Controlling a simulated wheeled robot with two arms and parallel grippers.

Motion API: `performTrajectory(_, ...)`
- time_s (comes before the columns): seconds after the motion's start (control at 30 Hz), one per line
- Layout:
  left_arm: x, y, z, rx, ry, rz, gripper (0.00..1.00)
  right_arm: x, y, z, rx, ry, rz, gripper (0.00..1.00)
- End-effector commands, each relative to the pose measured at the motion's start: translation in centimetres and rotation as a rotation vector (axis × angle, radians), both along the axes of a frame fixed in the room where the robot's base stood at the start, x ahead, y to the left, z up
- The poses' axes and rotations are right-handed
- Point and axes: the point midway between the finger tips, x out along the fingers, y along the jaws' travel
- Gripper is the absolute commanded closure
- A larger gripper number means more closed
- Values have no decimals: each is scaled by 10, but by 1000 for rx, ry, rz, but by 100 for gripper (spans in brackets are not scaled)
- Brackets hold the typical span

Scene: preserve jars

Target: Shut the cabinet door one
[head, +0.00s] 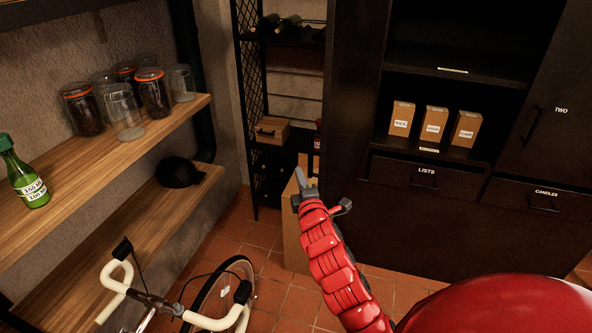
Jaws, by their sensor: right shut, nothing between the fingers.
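The dark cabinet (440,220) stands at the right. Its door marked TWO (560,105) is at the right edge and looks shut. No door marked ONE can be read. A tall dark panel (352,85) stands at the cabinet's left side; I cannot tell whether it is the open door or the cabinet's side. My right gripper (302,178) is shut and empty at the end of my red arm, in front of the cabinet's lower left corner. I cannot tell whether it touches anything. My left gripper is out of view.
Open cabinet shelves hold three labelled boxes (433,122) above a LISTS drawer (425,174) and a CANDLES drawer (541,197). Wooden shelves (70,180) at left hold jars (152,92), a green bottle (22,175) and a black cap (178,172). A bicycle (185,317) occupies the floor below.

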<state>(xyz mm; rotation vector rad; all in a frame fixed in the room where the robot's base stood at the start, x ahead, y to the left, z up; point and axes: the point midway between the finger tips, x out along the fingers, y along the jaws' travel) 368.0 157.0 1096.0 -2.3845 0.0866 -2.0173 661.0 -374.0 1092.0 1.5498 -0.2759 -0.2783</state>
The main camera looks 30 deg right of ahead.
Motion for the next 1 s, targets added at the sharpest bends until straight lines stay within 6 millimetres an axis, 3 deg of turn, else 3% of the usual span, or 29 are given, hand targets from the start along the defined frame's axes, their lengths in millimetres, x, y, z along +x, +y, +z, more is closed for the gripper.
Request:
performTrajectory(0.6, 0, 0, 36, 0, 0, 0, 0, 88, -30, 2, 4, 1, 3, 100)
performTrajectory(0.8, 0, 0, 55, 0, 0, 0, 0, 60, -46, 2, 3, 1, 2, 100)
performTrajectory(1.0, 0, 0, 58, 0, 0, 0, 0, 52, -50, 0, 2, -2, 4, 100)
